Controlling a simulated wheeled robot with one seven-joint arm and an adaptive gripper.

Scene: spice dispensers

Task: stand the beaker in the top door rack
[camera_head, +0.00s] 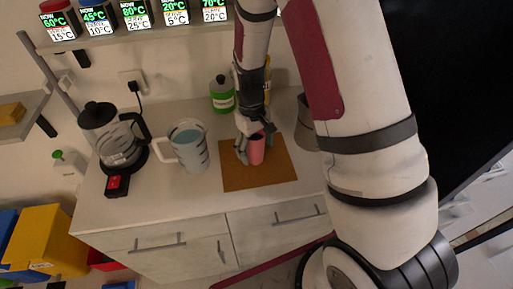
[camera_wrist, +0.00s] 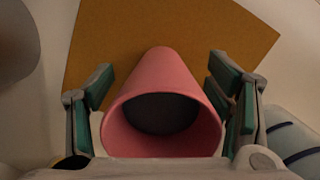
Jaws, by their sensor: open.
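A pink beaker (camera_head: 257,153) stands upright on a brown mat (camera_head: 235,180) on the counter. My gripper (camera_head: 254,143) is over the mat, pointing down, with a finger on each side of the beaker. In the wrist view, the pink beaker (camera_wrist: 165,75) lies between the two open green-padded fingers (camera_wrist: 165,92), its dark mouth toward the camera. Some space shows between the pads and its wall. I cannot make out the top door rack for certain.
A measuring jug (camera_head: 190,150) and a glass coffee pot (camera_head: 116,143) stand left of the mat. A green bottle (camera_head: 221,95) is behind it. A grey container (camera_head: 305,122) is close on the right, partly hidden by my arm. A large black panel (camera_head: 462,80) is far right.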

